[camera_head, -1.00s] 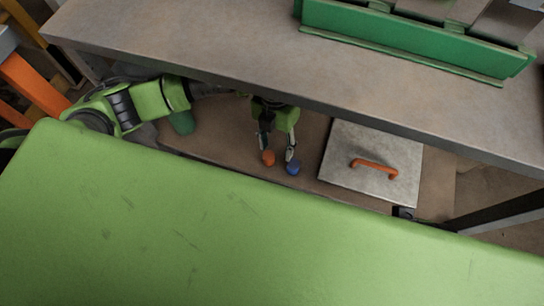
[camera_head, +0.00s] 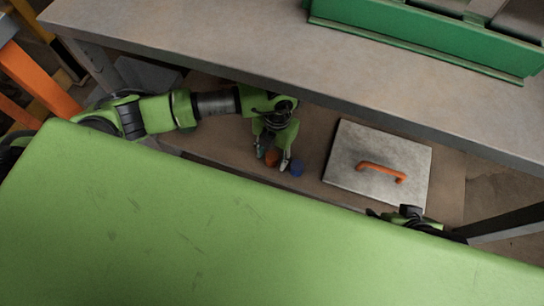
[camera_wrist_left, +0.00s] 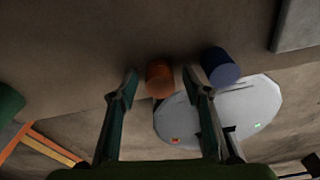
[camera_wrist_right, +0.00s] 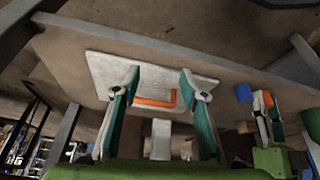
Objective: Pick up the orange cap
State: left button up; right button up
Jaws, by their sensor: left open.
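The orange cap (camera_wrist_left: 160,78) is a small upright cylinder on the brown lower shelf. In the head view the orange cap (camera_head: 272,157) is partly hidden by my left gripper (camera_head: 274,162), which reaches down over it. In the left wrist view my left gripper (camera_wrist_left: 160,73) is open, with its fingertips on either side of the cap; I see no clear contact. The right wrist view also shows my left gripper (camera_wrist_right: 269,116) from the side. My right gripper (camera_wrist_right: 160,74) is open and empty, facing the metal plate with the orange handle.
A blue cap (camera_wrist_left: 220,67) stands close right of the orange one. The grey plate (camera_head: 347,150) with its orange handle (camera_head: 381,170) lies to the right. The upper shelf (camera_head: 260,60) overhangs behind, and a green bin (camera_head: 430,45) stands on it. A green cylinder (camera_wrist_left: 10,102) is left.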

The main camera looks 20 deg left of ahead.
pick_arm(q)
jog(key=c, duration=0.8)
